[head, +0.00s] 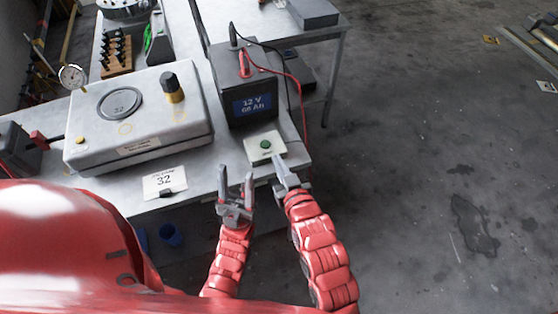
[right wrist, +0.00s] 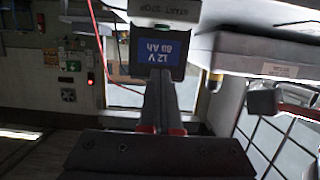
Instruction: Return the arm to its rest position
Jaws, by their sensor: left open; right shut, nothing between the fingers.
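My left gripper (head: 236,190) is open and empty, its two fingers pointing up in front of the bench's front edge. My right gripper (head: 281,170) is shut and empty, to the right of the left one. Its tips are close to a pale box with a green button (head: 265,145) at the bench corner; I cannot tell whether they touch it. In the right wrist view, the shut fingers (right wrist: 160,80) lie below the box marked START STOP (right wrist: 165,14) in the picture. Both red arms reach in from the bottom of the head view.
A dark battery marked 12 V (head: 243,90) stands behind the button box with red and black cables. A grey case (head: 190,125) with a yellow-black knob (head: 172,88) is to its left. A card reading 32 (head: 165,182) stands at the front edge.

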